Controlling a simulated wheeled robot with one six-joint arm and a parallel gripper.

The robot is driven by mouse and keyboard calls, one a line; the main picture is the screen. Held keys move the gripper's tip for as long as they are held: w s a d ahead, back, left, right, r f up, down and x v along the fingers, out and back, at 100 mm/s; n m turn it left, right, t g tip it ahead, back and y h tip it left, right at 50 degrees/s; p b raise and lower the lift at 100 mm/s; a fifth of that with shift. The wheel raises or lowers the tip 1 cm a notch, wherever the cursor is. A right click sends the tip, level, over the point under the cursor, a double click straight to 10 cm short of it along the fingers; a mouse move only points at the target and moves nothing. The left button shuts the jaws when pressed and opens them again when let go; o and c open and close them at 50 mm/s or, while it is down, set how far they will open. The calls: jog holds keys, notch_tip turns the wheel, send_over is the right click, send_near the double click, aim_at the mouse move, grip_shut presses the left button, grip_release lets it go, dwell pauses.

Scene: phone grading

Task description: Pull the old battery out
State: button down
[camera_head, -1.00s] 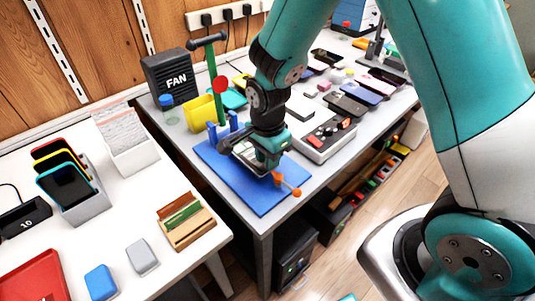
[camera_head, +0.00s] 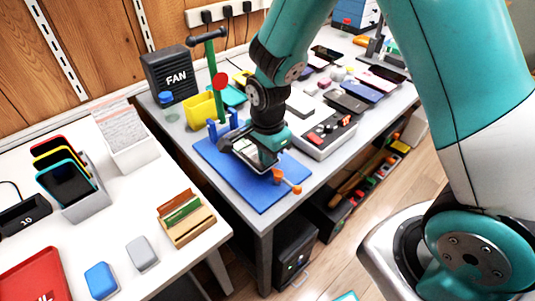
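My gripper (camera_head: 262,160) points down over the blue mat (camera_head: 262,194) on the grey bench. It is low over a phone-like device (camera_head: 250,152) with a pale frame, held or lying near blue upright posts (camera_head: 222,128). The gripper hides much of the device. No battery can be made out, and whether the fingers are open or shut cannot be seen. An orange-ended tool (camera_head: 287,181) lies on the mat's right side.
A box with red and black parts (camera_head: 325,135) stands right of the mat. Several phones (camera_head: 345,101) lie behind it. A green stand (camera_head: 214,80), yellow holder (camera_head: 200,109) and fan box (camera_head: 170,75) stand at the back. A white table (camera_head: 115,215) is at left.

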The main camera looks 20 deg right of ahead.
jog(key=shift+r, duration=0.2)
jog(key=shift+r+p, duration=3.15)
jog(key=shift+r, duration=0.2)
